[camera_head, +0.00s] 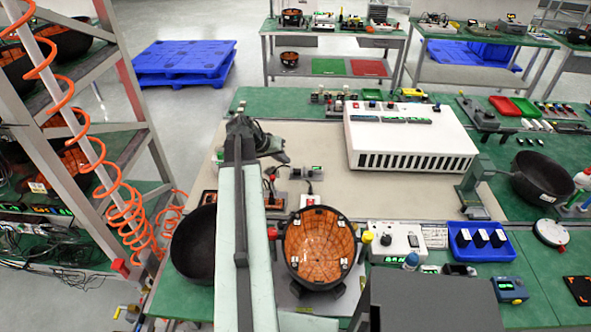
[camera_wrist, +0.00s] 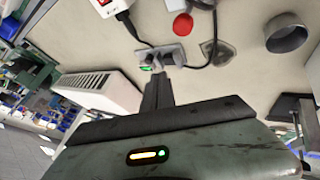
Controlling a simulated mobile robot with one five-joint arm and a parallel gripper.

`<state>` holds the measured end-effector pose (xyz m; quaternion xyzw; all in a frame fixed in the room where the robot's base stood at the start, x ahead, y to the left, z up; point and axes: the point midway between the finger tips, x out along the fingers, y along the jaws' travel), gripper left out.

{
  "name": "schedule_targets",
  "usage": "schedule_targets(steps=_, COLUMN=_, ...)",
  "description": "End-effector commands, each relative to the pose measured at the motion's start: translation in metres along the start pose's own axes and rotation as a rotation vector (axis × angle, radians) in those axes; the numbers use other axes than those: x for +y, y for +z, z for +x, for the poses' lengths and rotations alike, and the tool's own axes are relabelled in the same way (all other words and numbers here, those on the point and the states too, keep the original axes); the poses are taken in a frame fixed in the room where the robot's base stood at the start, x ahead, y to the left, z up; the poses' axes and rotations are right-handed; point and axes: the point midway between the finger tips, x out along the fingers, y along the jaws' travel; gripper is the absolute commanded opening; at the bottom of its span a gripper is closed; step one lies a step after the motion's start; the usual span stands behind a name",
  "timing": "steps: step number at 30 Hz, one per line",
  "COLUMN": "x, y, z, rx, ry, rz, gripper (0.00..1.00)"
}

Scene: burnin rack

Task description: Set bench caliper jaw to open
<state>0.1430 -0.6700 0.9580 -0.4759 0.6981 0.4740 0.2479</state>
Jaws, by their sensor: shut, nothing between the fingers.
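A small grey device with a green display (camera_head: 308,172) sits on the beige mat beyond the orange-lined bowl; it may be the bench caliper. What looks like the same device appears in the wrist view (camera_wrist: 160,58), just beyond my fingertips. I cannot tell how its jaw is set. My gripper (camera_head: 284,160) is above the mat, left of that device in the head view. Its fingers also show in the wrist view (camera_wrist: 157,84), together and empty. I cannot tell whether the fingertips touch the device.
A large white vented box (camera_head: 410,138) stands behind and to the right. A red button (camera_wrist: 182,25) and a grey cup (camera_wrist: 288,36) are near the device. An orange-lined bowl (camera_head: 320,250) and a dark bowl (camera_head: 194,245) are nearer. The mat (camera_head: 385,197) has bare room right of the device.

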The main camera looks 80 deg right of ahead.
Motion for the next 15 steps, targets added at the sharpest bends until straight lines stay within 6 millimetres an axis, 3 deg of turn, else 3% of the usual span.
schedule_targets(steps=7, x=-0.004, y=0.002, z=0.019, rx=-0.001, ry=-0.002, rz=-0.002, gripper=0.00)
schedule_targets(steps=15, x=-0.006, y=0.004, z=0.073, rx=-0.001, ry=-0.003, rz=-0.002, gripper=0.00)
